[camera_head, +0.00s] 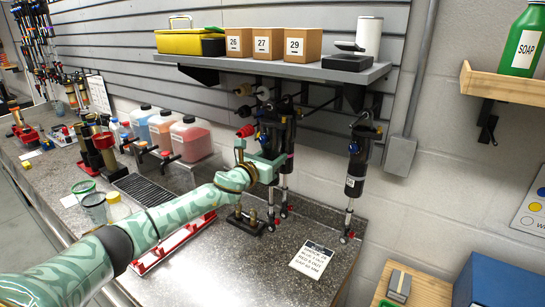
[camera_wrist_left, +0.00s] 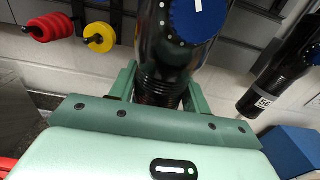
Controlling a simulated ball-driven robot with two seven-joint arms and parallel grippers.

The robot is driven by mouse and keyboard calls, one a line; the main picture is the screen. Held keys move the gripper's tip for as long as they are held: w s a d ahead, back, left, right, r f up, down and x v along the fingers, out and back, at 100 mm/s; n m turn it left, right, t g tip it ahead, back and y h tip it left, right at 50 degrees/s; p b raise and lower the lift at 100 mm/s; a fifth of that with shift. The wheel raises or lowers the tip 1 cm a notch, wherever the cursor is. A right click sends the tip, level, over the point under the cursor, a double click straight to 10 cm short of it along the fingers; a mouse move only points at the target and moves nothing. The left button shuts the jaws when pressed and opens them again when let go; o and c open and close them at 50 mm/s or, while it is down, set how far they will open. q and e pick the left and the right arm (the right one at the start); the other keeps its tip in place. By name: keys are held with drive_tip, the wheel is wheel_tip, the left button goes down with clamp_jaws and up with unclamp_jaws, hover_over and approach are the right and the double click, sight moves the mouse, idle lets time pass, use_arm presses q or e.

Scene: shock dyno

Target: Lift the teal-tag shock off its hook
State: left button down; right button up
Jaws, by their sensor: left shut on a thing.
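My left gripper (camera_head: 266,163) reaches under the wall shelf. It is shut on a black shock (camera_head: 273,136) that stands upright below the shelf. In the left wrist view the fingers (camera_wrist_left: 158,92) close around the ribbed lower part of the black body (camera_wrist_left: 160,55), and a blue round cap (camera_wrist_left: 198,16) shows on it. I cannot make out a teal tag, and the hook at its top is hidden. Another black shock (camera_head: 357,160) hangs to the right, apart from my gripper; it also shows in the left wrist view (camera_wrist_left: 283,75). My right gripper is not in view.
The shelf (camera_head: 275,69) carries a yellow case (camera_head: 188,41) and several boxes. Below lie the grey counter (camera_head: 245,275), a printed card (camera_head: 313,259) and a red rack (camera_head: 172,246). Jugs (camera_head: 190,140) stand at left. A blue box (camera_head: 508,283) stands at lower right.

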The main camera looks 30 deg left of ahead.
sight(266, 157)
use_arm(q)
drive_tip(key=shift+s+a+r+p, duration=0.1)
drive_tip(key=shift+s+r+p, duration=0.25)
drive_tip(key=shift+s, duration=0.25)
drive_tip(key=shift+s+r+p, duration=0.2)
drive_tip(key=shift+s+p, duration=0.35)
drive_tip(key=shift+s, duration=0.25)
drive_tip(key=shift+s+a+p, duration=0.1)
drive_tip(key=shift+s+p, duration=0.2)
drive_tip(key=shift+s, duration=0.25)
idle(0.3)
